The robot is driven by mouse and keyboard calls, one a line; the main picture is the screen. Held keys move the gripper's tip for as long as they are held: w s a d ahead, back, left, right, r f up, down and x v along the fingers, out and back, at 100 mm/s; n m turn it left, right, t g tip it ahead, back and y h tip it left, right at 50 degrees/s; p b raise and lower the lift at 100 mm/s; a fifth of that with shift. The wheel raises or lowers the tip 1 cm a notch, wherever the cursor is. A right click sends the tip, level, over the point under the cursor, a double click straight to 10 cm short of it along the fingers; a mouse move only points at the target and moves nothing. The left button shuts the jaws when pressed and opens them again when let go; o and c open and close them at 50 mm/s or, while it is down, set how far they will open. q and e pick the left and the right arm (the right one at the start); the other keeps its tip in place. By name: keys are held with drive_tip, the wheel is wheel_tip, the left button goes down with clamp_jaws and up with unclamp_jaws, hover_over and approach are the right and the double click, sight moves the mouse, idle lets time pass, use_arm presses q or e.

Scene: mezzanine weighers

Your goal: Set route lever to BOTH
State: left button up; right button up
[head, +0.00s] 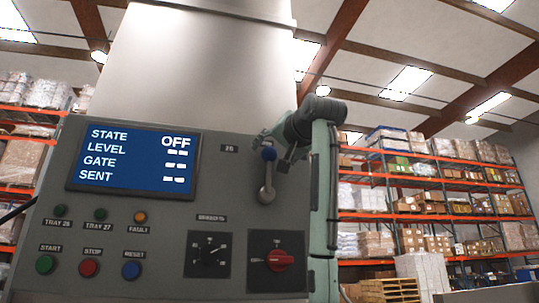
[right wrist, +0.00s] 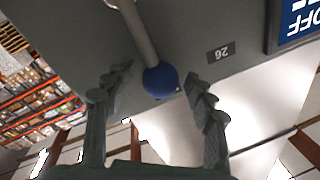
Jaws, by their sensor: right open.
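The route lever (head: 266,190) is a grey metal handle with a blue ball knob (head: 269,153), on the right part of a grey-green control panel (head: 130,212). It points up, close to a label reading 26. In the right wrist view the blue knob (right wrist: 160,81) lies between the two fingers of my right gripper (right wrist: 158,74), with a gap on each side. The gripper is open and holds nothing. In the head view my right gripper (head: 277,143) is at the knob, partly behind it. My left gripper is not in view.
A blue display (head: 133,158) reads STATE OFF. Below it are green, red and blue buttons, small lamps, a black dial (head: 209,255) and a red rotary switch (head: 279,260). A large pale metal body rises behind the panel. Pallet racks (head: 440,205) stand far back.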

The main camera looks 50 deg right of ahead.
drive_tip(key=v, duration=1.1)
